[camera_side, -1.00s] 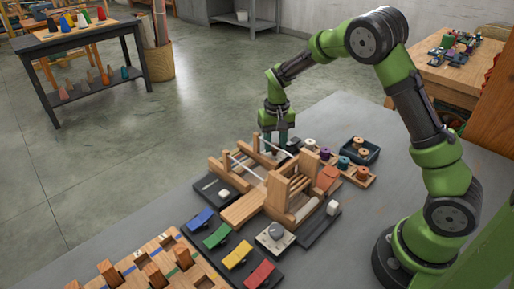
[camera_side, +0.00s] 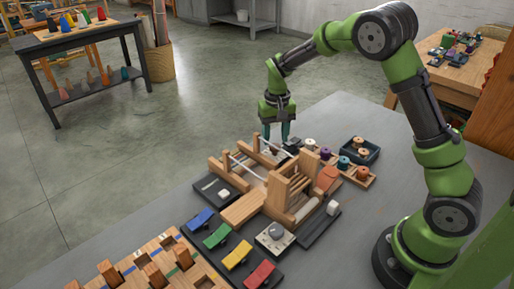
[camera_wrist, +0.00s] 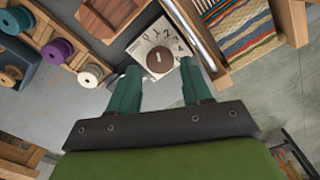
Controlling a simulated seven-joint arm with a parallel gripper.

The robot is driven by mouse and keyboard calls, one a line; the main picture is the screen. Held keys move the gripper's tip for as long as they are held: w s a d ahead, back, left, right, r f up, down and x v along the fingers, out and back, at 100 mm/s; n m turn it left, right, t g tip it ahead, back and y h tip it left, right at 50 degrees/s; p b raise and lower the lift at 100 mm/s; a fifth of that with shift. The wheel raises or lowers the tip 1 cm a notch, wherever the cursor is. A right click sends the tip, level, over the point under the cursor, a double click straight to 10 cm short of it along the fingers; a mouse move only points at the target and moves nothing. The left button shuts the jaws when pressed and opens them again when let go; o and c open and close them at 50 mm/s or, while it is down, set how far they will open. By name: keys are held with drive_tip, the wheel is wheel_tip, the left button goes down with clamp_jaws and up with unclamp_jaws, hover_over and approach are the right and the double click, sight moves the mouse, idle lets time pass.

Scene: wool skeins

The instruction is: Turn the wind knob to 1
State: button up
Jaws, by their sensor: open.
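A round brown knob (camera_wrist: 160,60) with a short pale mark sits on a white plate (camera_wrist: 144,46) printed with numerals, including a 2 and a 4. I cannot tell which numeral the mark points to. My gripper (camera_wrist: 160,72) is open, its two teal fingers apart on either side of the knob in the wrist view. In the side view my gripper (camera_side: 275,139) hangs over the far side of the wooden loom (camera_side: 284,192), which mostly hides the knob there. The fingers appear above the plate, not closed on the knob.
A second, grey knob (camera_side: 275,231) sits on a pale plate at the front. Blue, green, yellow and red paddles (camera_side: 237,254) lie beside it. Thread spools (camera_wrist: 90,73) stand close to the gripper, near a dark tray (camera_side: 365,150). Loom posts stand close by.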

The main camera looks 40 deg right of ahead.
wheel_tip(320, 180, up, 14)
drive_tip(key=shift+r, duration=0.2)
drive_tip(key=s+a+r+n+t+y, duration=0.1)
drive_tip(key=s+a+t, duration=0.2)
drive_tip(key=s, duration=0.8)
drive_tip(key=s+a+r+n+t+y, duration=0.1)
drive_tip(key=s+a+t, duration=0.3)
drive_tip(key=s, duration=0.7)
drive_tip(key=shift+a+r, duration=0.35)
drive_tip(key=shift+a, duration=0.55)
